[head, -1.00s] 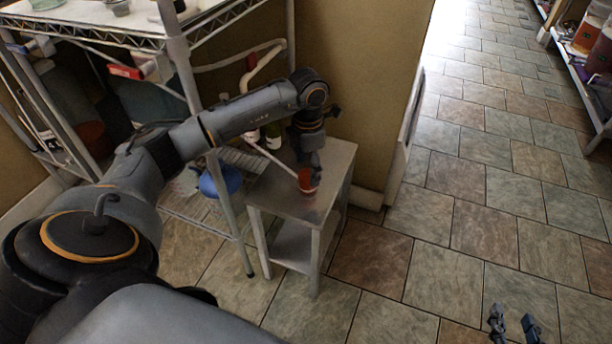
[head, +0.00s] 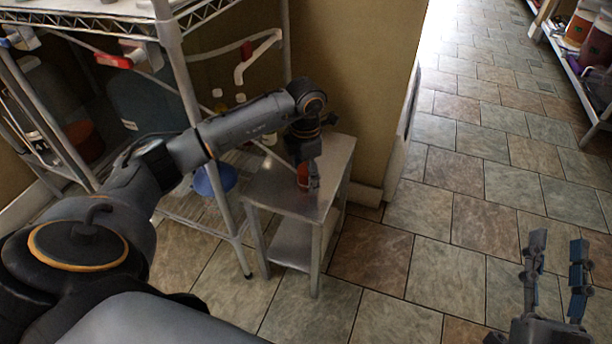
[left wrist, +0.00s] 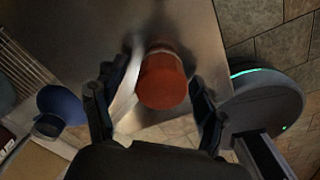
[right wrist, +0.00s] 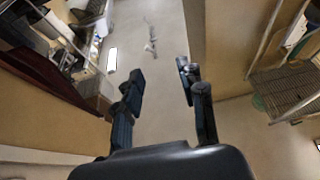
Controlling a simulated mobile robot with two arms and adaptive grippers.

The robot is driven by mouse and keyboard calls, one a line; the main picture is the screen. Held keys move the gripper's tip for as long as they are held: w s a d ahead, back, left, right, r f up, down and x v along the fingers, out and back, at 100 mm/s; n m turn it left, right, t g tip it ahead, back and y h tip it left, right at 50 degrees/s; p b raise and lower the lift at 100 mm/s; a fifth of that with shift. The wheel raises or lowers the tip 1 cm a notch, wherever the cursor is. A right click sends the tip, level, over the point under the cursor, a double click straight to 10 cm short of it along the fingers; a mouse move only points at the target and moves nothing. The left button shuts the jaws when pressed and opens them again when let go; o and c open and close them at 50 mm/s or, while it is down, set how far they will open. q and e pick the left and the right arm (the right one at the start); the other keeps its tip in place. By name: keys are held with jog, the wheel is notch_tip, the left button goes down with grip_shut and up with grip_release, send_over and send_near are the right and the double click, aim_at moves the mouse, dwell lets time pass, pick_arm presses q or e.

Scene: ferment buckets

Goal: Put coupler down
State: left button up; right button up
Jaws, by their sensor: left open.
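The coupler (head: 303,174) is an orange-red cylinder standing on the top of a small steel table (head: 268,196). In the left wrist view the coupler (left wrist: 162,82) shows its round orange end between the two fingers of my left gripper (left wrist: 155,95). My right gripper (head: 557,242) is open and empty over the tiled floor, far from the coupler.
A wire shelving rack (head: 172,60) stands left of the small table, with a blue round object (head: 214,179) low beside it. A wall (head: 370,90) is behind the table. The tiled floor (head: 455,215) to the right is clear. A shelf with jars (head: 600,40) is at far right.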

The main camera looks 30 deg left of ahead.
pick_arm(q)
jog(key=c, duration=1.5)
jog(key=shift+o, duration=0.2)
jog(key=shift+r, duration=0.15)
